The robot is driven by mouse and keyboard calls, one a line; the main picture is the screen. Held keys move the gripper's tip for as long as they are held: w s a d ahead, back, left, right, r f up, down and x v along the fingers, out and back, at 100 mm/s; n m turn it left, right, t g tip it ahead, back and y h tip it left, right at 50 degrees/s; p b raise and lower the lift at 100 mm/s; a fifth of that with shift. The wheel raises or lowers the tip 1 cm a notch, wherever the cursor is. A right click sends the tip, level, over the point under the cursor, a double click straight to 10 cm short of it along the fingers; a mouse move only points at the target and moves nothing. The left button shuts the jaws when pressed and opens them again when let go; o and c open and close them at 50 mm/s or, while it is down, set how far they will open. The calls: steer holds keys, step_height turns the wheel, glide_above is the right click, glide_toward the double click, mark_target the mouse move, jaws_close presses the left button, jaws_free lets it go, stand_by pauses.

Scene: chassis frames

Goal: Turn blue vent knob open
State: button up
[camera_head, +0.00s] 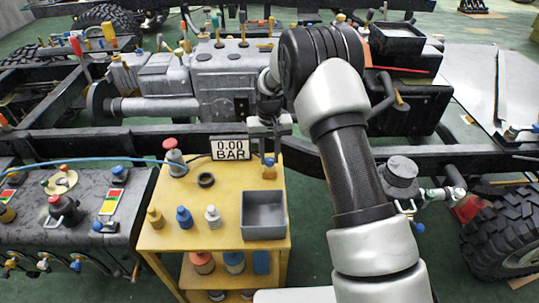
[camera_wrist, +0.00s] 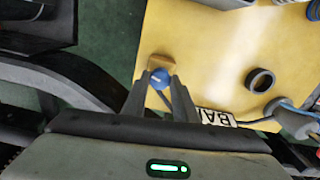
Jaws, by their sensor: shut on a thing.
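The blue vent knob (camera_wrist: 160,75) sits on a small tan block (camera_wrist: 160,62) at the edge of the yellow cart top. My gripper (camera_wrist: 159,84) has one finger on each side of the knob and is shut on it. In the head view the blue knob (camera_head: 269,161) shows just below the fingertips of my gripper (camera_head: 268,152), on the cart's back right. The fingers hide part of the knob's sides. The gauge display (camera_head: 230,149) reads 0.00 BAR.
The yellow cart (camera_head: 163,237) carries a grey bin (camera_head: 264,230), a black ring (camera_head: 206,180), a red-topped fitting (camera_head: 171,150) with a blue hose, and several small bottle-like parts. A dark chassis rail (camera_head: 440,155) runs behind. Green floor shows around the cart.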

mark_target(269, 160)
steer(key=shift+n, duration=1.9)
steer(key=o, duration=1.1)
steer(key=shift+c, duration=0.2)
steer(key=shift+r, duration=0.1)
step_height(269, 160, up, 17)
steer(key=p, duration=0.2)
steer(key=shift+r+p, duration=0.15)
steer(key=shift+p, duration=0.2)
